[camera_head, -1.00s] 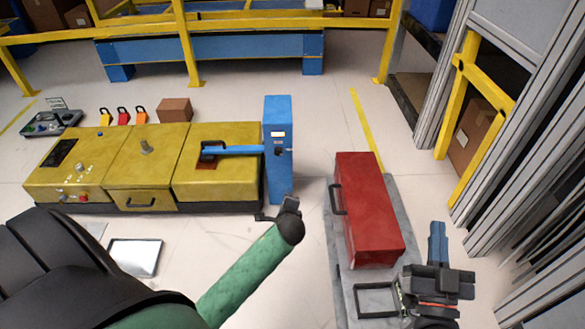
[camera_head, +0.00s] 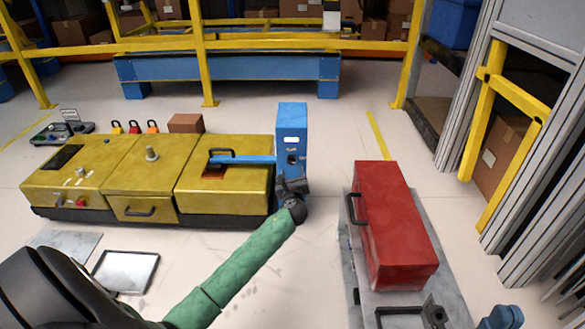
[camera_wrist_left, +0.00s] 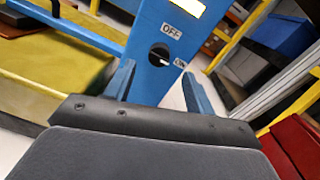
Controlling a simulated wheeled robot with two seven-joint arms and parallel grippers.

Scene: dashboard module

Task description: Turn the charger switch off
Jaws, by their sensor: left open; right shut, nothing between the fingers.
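The blue charger post (camera_head: 291,122) stands at the right end of the yellow module. Its round dark switch (camera_wrist_left: 158,54) shows in the left wrist view, with an OFF label (camera_wrist_left: 172,32) above and an ON label (camera_wrist_left: 180,63) at its lower right. A pale mark on the switch points toward ON. My left gripper (camera_wrist_left: 159,80) is open, its two blue fingers in front of the post's face on either side below the switch; contact cannot be told. In the head view it is at the post's lower front. My right gripper (camera_head: 500,318) is shut and partly cut off at the bottom right.
The yellow module (camera_head: 140,178) lies left of the post, joined by a blue bar (camera_head: 240,159). A red case (camera_head: 395,225) rests on a grey platform to the right. A yellow rail (camera_head: 280,48) runs behind. Open floor lies between post and case.

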